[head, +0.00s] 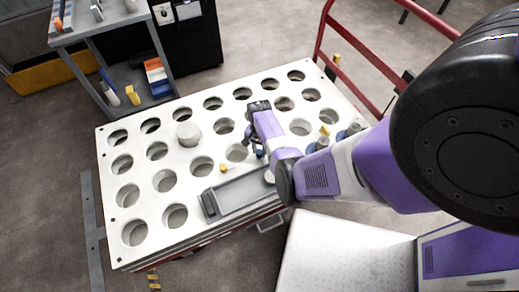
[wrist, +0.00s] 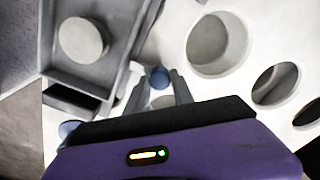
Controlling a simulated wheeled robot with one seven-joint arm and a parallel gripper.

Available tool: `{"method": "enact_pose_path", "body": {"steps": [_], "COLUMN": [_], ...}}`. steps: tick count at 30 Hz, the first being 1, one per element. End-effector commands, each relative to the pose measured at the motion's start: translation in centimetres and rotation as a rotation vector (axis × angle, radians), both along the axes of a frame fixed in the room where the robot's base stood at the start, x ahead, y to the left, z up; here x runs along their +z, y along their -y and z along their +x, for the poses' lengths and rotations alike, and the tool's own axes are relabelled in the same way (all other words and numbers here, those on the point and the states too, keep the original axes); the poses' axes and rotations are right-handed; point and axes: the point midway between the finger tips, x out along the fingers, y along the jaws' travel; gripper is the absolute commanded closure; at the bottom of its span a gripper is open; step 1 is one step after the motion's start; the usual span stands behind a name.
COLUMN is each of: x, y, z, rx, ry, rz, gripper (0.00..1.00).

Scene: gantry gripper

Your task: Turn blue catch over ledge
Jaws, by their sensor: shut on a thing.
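The blue catch (wrist: 159,77) shows as a small round blue end between my fingertips in the wrist view. A bit of blue (head: 259,153) also shows beside my fingers in the head view, mostly hidden by my arm. My gripper (head: 252,147) is low over the white perforated table, near the back edge of a grey tray-like ledge. In the wrist view my gripper (wrist: 158,88) is shut on the blue catch, one finger on each side. The grey ledge (wrist: 118,70) lies just left of the fingers there. The catch's exact turn angle cannot be told.
The white table (head: 140,185) has rows of round holes. The grey tray (head: 238,192) holds a pale round disc (wrist: 84,40). A white cylinder (head: 188,134) stands left of my gripper, and a small yellow piece (head: 222,167) lies near the tray. Red rails (head: 350,35) stand behind.

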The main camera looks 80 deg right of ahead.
Motion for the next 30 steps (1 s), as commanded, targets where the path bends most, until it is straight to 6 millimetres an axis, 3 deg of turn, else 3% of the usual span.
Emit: {"method": "enact_pose_path", "body": {"steps": [9,25,26,28,30], "x": [0.11,0.09,0.09,0.08,0.07], "y": [0.11,0.12,0.12,0.11,0.1], "z": [0.1,0.08,0.07,0.06,0.04], "rx": [-0.11,-0.131,-0.131,-0.13,-0.13], "ry": [0.003,0.003,0.003,0.002,0.002], "rz": [-0.002,-0.002,-0.002,-0.002,-0.002], "gripper": [1.0,1.0,0.65,0.51,0.5]}}
